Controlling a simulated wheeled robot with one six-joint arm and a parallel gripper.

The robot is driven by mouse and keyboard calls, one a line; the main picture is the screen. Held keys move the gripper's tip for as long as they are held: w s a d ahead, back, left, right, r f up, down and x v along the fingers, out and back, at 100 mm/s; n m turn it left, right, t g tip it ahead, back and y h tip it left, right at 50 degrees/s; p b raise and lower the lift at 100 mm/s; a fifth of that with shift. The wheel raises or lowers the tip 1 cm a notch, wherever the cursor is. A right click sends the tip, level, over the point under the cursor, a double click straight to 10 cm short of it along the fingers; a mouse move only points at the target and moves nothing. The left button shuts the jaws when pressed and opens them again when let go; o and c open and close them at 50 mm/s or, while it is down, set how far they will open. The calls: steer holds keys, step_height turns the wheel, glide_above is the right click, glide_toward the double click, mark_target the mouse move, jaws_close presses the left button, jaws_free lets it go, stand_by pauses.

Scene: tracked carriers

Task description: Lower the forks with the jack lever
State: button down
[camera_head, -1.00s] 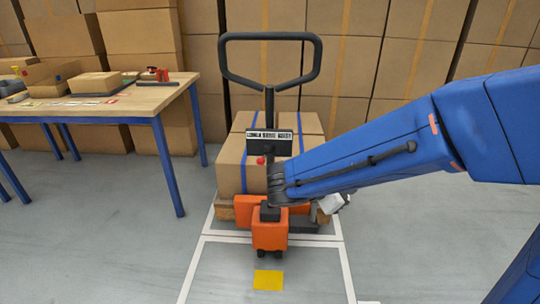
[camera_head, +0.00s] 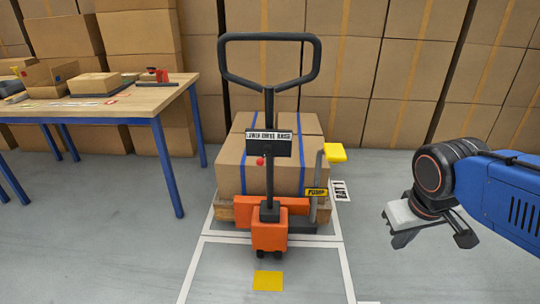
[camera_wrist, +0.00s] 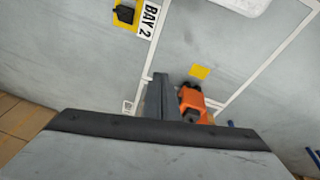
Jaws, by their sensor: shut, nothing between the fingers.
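The pallet jack's orange base (camera_head: 270,228) and upright handle (camera_head: 268,37) stand at the centre of the head view. A red-knobbed lever (camera_head: 260,160) sticks out below its label plate (camera_head: 269,137). The plate's small words seem to read lower, drive and raise; the knob sits toward its left end. A grey pump lever with a yellow pad (camera_head: 335,152) stands upright at the jack's right. My gripper (camera_head: 432,240) is shut and empty, well to the right of the jack and touching nothing. Loaded boxes (camera_head: 232,165) hide the forks.
The boxes rest on a wooden pallet (camera_head: 226,213). A blue-legged table (camera_head: 165,95) stands at left; stacked cartons line the back. Floor between jack and gripper is clear. The wrist view shows grey floor, a BAY 2 sign (camera_wrist: 150,20) and an orange part (camera_wrist: 193,105).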

steer(key=w+a+r+m+y, duration=0.2)
steer(key=w+a+r+m, duration=0.1)
steer(key=m, duration=0.2)
step_height(320, 180, up, 8)
steer(key=m+y, duration=0.8)
steer(key=m, duration=1)
glide_above(263, 159)
steer(key=s+d, duration=0.4)
steer(key=d, duration=0.8)
steer(key=x, duration=1.4)
steer(key=shift+s+d+f, duration=0.1)
steer(key=shift+d+f, duration=0.05)
steer(key=shift+f, duration=0.05)
